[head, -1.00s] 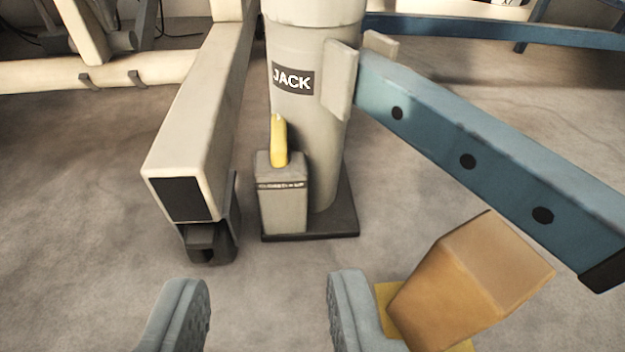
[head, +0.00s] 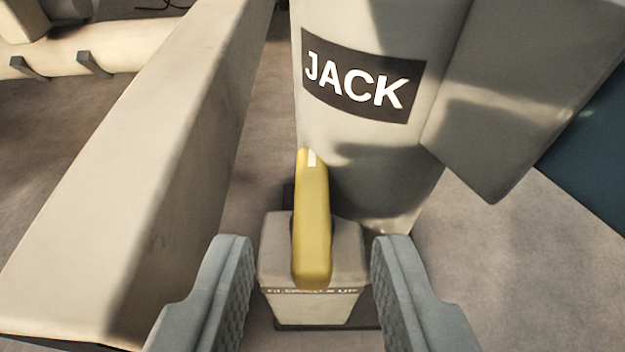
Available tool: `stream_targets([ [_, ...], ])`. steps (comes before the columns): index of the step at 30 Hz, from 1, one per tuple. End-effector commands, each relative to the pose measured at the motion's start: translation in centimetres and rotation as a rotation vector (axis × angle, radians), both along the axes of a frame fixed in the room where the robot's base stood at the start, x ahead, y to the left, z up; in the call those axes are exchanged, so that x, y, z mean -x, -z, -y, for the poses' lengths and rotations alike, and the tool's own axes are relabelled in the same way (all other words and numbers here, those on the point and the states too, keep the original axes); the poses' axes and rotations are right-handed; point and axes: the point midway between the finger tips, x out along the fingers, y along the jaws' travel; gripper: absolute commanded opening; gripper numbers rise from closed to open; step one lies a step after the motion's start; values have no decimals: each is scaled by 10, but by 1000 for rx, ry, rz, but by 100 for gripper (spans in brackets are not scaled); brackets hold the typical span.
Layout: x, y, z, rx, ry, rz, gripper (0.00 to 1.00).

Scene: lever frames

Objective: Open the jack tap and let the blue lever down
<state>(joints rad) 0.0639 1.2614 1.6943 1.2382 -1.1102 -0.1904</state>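The jack (head: 415,40) is a pale upright cylinder with a dark JACK label (head: 360,82). At its foot stands the tap's grey box (head: 345,240), with partly readable lettering on its front. The yellow tap handle (head: 312,225) lies on top of the box, its length running toward me. My gripper (head: 309,255) is open, with one finger on each side of the box and handle. Clear gaps show between the fingers and the handle, and nothing is held. Only a corner of the blue lever (head: 590,150) shows at the right edge; the rest is out of view.
A thick cream beam (head: 130,170) runs along the left, close to my left finger. A pale bracket plate (head: 520,90) juts from the jack at upper right. A cream rail (head: 90,60) crosses the upper left. Bare floor (head: 520,260) shows at right.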

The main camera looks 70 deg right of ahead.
Motion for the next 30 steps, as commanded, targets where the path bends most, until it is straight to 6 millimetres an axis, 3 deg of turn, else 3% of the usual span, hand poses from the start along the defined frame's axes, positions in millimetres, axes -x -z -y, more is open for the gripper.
stream_targets([
  [6,-6,7,16,1,-1,1,35],
  [16,-7,8,19,0,-1,0,35],
  [17,-7,8,19,0,-1,0,33],
  [22,-7,8,19,0,-1,0,0],
  [30,-6,8,20,1,-27,0,0],
])
